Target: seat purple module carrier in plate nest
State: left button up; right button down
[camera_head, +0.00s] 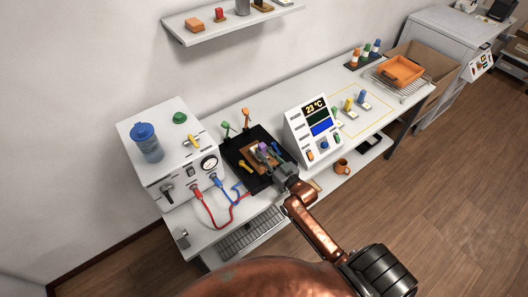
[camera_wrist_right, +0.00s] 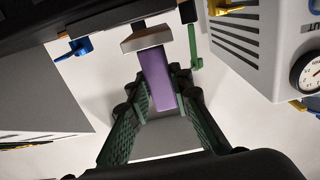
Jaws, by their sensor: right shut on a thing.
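The purple module carrier (camera_head: 262,147) is a small piece over the dark plate (camera_head: 236,153), near a tan block (camera_head: 257,161) on it. In the right wrist view the carrier (camera_wrist_right: 158,80) is a purple bar between my right gripper's fingers (camera_wrist_right: 155,98), with a pale grey part at its far end. My right gripper (camera_head: 274,162) reaches over the plate's front right side and is shut on the carrier. The nest is hard to make out. I cannot tell whether the carrier touches the plate. My left gripper is not in view.
A white box with gauge (camera_head: 208,163) and red and blue cables stands left of the plate. A display unit (camera_head: 312,132) stands close to its right. Green (camera_head: 226,129) and orange (camera_head: 246,114) levers rise behind it. An orange tray (camera_head: 400,70) is far right.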

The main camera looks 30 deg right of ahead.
jog(key=shift+f, duration=0.1)
jog(key=shift+f+b, duration=0.6)
jog(key=shift+f, duration=0.25)
jog(key=c, duration=1.7)
grip_release()
jog(key=shift+r, duration=0.1)
jog(key=shift+o, duration=0.2)
jog(key=s+d, duration=0.1)
jog(key=s, duration=1.1)
